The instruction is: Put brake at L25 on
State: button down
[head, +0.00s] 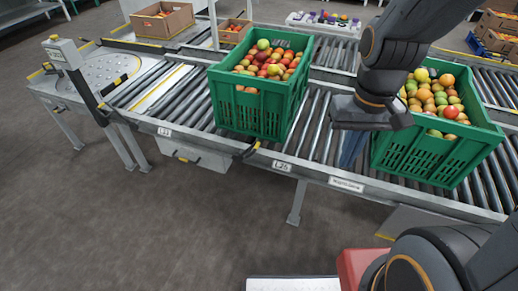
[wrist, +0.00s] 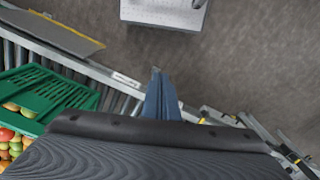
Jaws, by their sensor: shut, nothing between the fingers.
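The L25 label (head: 281,166) is on the front rail of the roller conveyor in the head view. Just left of it, a dark lever (head: 249,151) with a yellow tip sits at the rail, below the left green crate, and slants up to the right. Whether this brake is on or off I cannot tell. My gripper (head: 348,163) hangs over the conveyor to the right of the label, apart from the lever. Its blue fingers are together and empty, pointing down at the rail. They also show in the wrist view (wrist: 157,74).
An L23 label (head: 165,132) and another yellow-marked lever (head: 187,159) are farther left. The floor (head: 190,235) in front is clear.

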jog(key=w+a+f+m+g+y+b, duration=0.1)
jog(key=w+a+f+m+y+b, duration=0.2)
jog(key=f+m+b, duration=0.25)
jog(key=w+a+f+m+y+b, duration=0.2)
jog(key=a+f+m+y+b, duration=0.15)
jog(key=f+m, duration=0.3)
jog(key=w+f+m+t+y+b, duration=0.2)
jog(key=w+m+b, duration=0.1)
jog(key=w+m, duration=0.2)
jog(key=w+d+f+m+t+y+b, duration=0.1)
jog(key=w+f+m+t+y+b, duration=0.1)
jog(key=w+m, duration=0.3)
jog(key=w+f+b, duration=0.1)
jog(key=w, duration=0.2)
jog(key=shift+w+d+t, duration=0.15)
jog(key=shift+w+t, duration=0.2)
jog(key=shift+t, duration=0.05)
jog(key=shift+f, duration=0.1)
